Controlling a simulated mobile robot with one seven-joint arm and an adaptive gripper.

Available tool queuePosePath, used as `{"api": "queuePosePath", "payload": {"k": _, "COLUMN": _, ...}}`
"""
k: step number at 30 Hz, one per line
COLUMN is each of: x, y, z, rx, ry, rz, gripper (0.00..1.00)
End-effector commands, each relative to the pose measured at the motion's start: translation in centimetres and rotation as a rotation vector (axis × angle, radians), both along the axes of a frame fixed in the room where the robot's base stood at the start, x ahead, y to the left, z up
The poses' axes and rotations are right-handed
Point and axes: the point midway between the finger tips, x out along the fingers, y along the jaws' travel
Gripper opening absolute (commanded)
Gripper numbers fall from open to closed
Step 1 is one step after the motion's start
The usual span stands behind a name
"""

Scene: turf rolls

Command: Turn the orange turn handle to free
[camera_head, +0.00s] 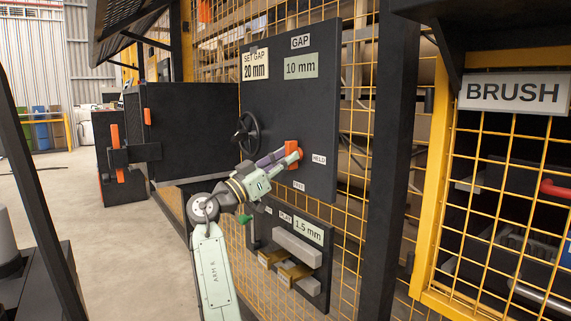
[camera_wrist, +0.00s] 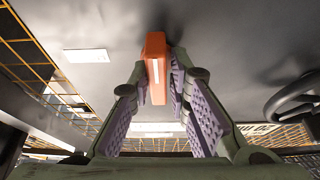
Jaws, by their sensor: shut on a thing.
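The orange turn handle (camera_head: 291,153) sits on the dark panel (camera_head: 322,110), low and right of the black handwheel. My gripper (camera_head: 285,160) reaches it from the lower left and is shut on it. In the wrist view the orange handle (camera_wrist: 156,70), with a pale line along it, stands between the purple-lined fingers of my gripper (camera_wrist: 158,85). A "HELD" label (camera_head: 319,159) lies right of the handle. A second label (camera_head: 299,186) lies below it, too small to read surely. The handle's base is partly hidden by the fingers.
A black handwheel (camera_head: 248,132) is up and left of the handle. A lower panel (camera_head: 318,262) carries grey and brass blocks and a "1.5 mm" sign. A dark post (camera_head: 388,160) and yellow mesh stand to the right. Open floor (camera_head: 60,240) lies to the left.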

Motion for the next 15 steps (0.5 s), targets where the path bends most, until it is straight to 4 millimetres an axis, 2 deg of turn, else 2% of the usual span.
{"api": "queuePosePath", "payload": {"k": 1, "x": -0.15, "y": -0.53, "z": 0.36, "rx": 0.005, "ry": -0.01, "rz": -0.007, "gripper": 0.0}}
{"api": "queuePosePath", "payload": {"k": 14, "x": -0.16, "y": -0.67, "z": 0.38, "rx": 0.009, "ry": -0.014, "rz": -0.009, "gripper": 0.0}}
{"api": "queuePosePath", "payload": {"k": 15, "x": -0.16, "y": -0.67, "z": 0.38, "rx": 0.009, "ry": -0.014, "rz": -0.01, "gripper": 0.2}}
